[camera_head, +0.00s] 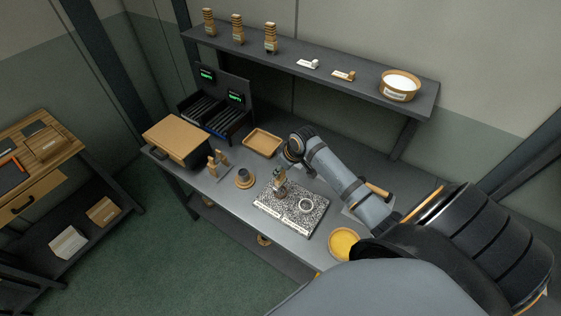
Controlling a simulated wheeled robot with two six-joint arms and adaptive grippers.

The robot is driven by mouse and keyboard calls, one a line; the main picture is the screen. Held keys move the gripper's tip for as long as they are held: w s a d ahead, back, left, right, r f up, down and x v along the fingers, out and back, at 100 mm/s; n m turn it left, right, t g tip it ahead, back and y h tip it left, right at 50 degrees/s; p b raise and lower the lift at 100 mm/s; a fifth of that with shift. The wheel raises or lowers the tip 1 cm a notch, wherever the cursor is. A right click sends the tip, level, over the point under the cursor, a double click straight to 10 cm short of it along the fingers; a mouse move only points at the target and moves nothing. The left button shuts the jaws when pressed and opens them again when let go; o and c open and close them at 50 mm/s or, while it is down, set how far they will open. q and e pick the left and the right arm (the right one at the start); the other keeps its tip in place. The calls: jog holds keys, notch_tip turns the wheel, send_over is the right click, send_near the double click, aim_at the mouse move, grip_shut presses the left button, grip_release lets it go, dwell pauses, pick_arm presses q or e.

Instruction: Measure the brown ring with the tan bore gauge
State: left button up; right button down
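My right arm comes in from the right, and its gripper (281,178) points down over the left part of a speckled plate (290,222) on the bench. Something small and tan-grey (280,190) shows at its fingertips; whether it is held is too small to tell. A pale grey ring (306,205) lies on the plate, right of the gripper and apart from it. Upright tan pieces in a small stand (217,162) are left of the plate; I cannot tell if one is the tan bore gauge. I cannot clearly pick out the brown ring. My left gripper is not in view.
A round tan base with a dark top (245,178) stands left of the plate. Behind are a tan tray (262,143), a tan box (176,140) and a dark unit with green displays (236,97). A yellow dish (343,242) is near my arm. A shelf (290,62) overhangs the back.

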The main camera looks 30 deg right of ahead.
notch_tip(320, 180, up, 3)
jog(key=shift+r, duration=0.2)
jog(key=m, duration=0.2)
jog(key=r+m+h, duration=0.1)
jog(key=shift+a+r+m, duration=0.1)
jog(key=shift+m, duration=0.3)
jog(key=m+h, duration=0.1)
jog(key=m, duration=0.1)
jog(key=r+m+h, duration=0.1)
jog(key=m, duration=0.1)
jog(key=shift+r, duration=0.2)
jog(key=shift+r+m+h, duration=0.2)
jog(key=shift+m+h, duration=0.1)
jog(key=shift+m, duration=0.6)
